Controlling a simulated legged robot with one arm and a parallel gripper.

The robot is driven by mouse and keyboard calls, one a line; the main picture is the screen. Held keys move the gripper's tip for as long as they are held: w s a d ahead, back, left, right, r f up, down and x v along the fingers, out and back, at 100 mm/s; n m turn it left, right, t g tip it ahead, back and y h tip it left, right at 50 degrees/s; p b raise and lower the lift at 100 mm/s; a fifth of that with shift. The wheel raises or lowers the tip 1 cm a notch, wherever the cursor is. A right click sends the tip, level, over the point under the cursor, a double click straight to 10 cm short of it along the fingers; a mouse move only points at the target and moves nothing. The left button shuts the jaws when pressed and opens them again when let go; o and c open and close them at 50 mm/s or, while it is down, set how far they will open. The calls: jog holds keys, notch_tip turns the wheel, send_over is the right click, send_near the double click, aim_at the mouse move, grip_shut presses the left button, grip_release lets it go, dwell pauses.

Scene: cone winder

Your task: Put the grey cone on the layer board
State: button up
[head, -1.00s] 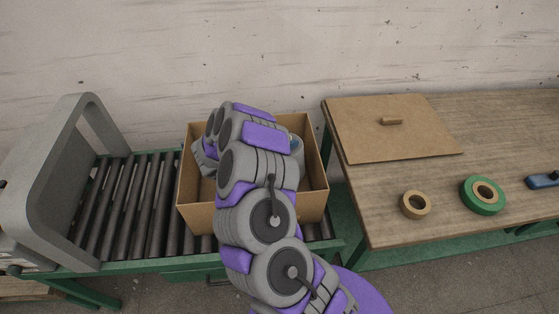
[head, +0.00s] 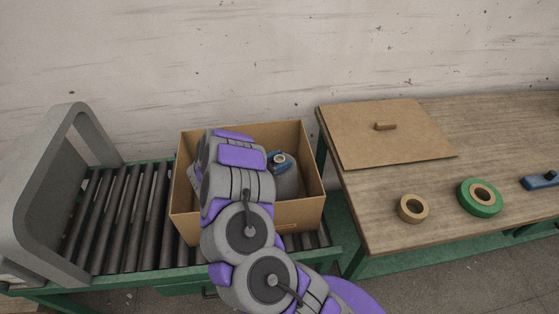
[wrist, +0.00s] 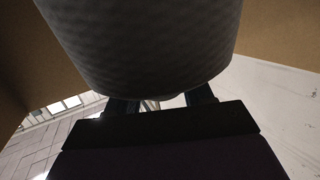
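The grey cone (head: 288,182) stands upright in the cardboard box, its tan tube tip showing on top. My gripper (head: 279,161) is at that tip, with blue fingers beside it. In the wrist view the cone (wrist: 150,45) fills the top middle, and the fingers of my gripper (wrist: 162,104) pass behind its narrow end. The cone hides the fingertips, so I cannot tell whether they press on the tube. My arm covers the left part of the box. The layer board (head: 400,145), a flat brown sheet with a small block on it, lies on the wooden table.
The box (head: 310,160) sits on a roller conveyor (head: 120,220) with a grey arch (head: 40,180) at its left. On the table (head: 390,220) are a tan tape roll (head: 403,209), a green roll (head: 467,200) and a blue tool (head: 540,182). The wall stands behind.

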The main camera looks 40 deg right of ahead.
jog(key=o, duration=0.3)
jog(key=shift+a, duration=0.2)
jog(key=shift+o, duration=0.2)
jog(key=shift+w+a+r+p, duration=0.1)
jog(key=shift+a+r+p, duration=0.1)
jog(key=shift+a, duration=1.05)
jog(key=shift+w+a+r+p, duration=0.1)
jog(key=shift+a+r+p, duration=0.15)
jog(key=shift+a, duration=0.95)
jog(key=shift+w+a+r+p, duration=0.1)
jog(key=shift+a+r+p, duration=0.1)
jog(key=shift+a, duration=1.05)
